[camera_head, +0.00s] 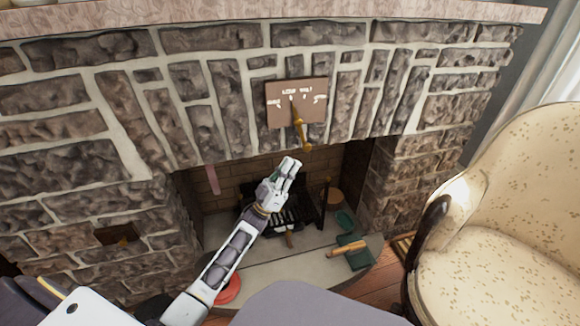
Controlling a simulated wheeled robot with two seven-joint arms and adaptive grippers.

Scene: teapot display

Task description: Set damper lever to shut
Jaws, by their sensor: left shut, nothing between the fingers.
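The damper lever (301,130) is a brass-coloured handle hanging from a brown plate (283,103) on the stone fireplace front. It points down and slightly to the right. The plate carries white lettering that is too small to read. My left gripper (290,163) is shut and empty. In the picture it is just below the lever's lower end, in front of the hearth opening, with a visible gap between them. My right gripper is not in view.
A black grate (292,212) stands in the firebox behind my left arm. A cream armchair (510,215) fills the right side. A green object (357,253) and a red round object (228,290) lie on the hearth slab (285,270). A mantel shelf (400,12) runs above.

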